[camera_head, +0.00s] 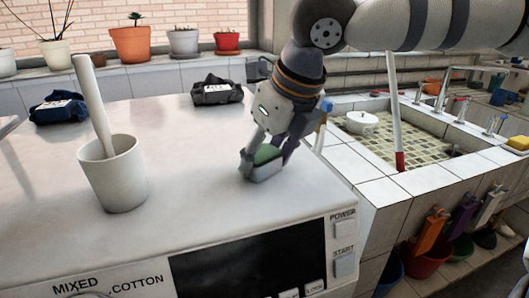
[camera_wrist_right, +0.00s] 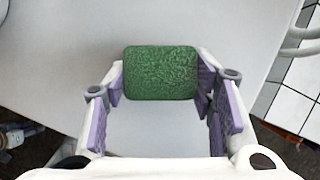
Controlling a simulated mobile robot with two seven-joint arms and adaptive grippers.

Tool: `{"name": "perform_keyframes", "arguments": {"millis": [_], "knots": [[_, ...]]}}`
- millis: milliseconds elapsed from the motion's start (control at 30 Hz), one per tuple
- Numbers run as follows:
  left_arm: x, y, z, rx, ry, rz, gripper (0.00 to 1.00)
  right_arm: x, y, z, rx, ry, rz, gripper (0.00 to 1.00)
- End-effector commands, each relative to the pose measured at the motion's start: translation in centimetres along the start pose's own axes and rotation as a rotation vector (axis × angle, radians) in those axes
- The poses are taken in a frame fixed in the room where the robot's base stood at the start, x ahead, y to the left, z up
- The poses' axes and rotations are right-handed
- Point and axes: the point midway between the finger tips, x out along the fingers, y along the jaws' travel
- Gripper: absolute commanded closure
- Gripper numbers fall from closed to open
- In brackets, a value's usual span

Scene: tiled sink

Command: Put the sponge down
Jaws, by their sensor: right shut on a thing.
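The sponge (camera_head: 266,160) is green on top with a paler lower layer. It is at the white machine top's (camera_head: 190,215) front right part, and I cannot tell whether it touches the surface. My right gripper (camera_head: 266,158) reaches down from above with its fingers on either side of it, shut on it. In the right wrist view the sponge's green face (camera_wrist_right: 160,73) shows between the purple-padded fingers of my right gripper (camera_wrist_right: 160,85). My left gripper is not in view.
A white cup (camera_head: 115,178) with a pale stick stands at the left on the machine. Two dark folded cloths, one blue (camera_head: 58,108) and one black (camera_head: 216,91), lie farther back. A tiled sink (camera_head: 400,140) is at the right. The machine's middle is clear.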

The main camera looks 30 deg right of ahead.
Motion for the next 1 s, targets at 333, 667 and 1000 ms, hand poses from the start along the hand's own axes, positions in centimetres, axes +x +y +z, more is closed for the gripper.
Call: {"name": "perform_keyframes", "arguments": {"millis": [333, 667, 1000], "knots": [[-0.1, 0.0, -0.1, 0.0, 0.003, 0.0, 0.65, -0.1, 0.0, 0.0, 0.0, -0.001, 0.0, 0.29], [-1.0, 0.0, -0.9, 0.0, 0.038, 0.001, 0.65, -5.7, 0.0, 0.3, 0.002, -0.013, -0.001, 0.29], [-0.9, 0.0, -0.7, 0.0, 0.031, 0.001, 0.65, -11.9, 0.0, 0.1, 0.0, -0.001, 0.0, 0.29]]}}
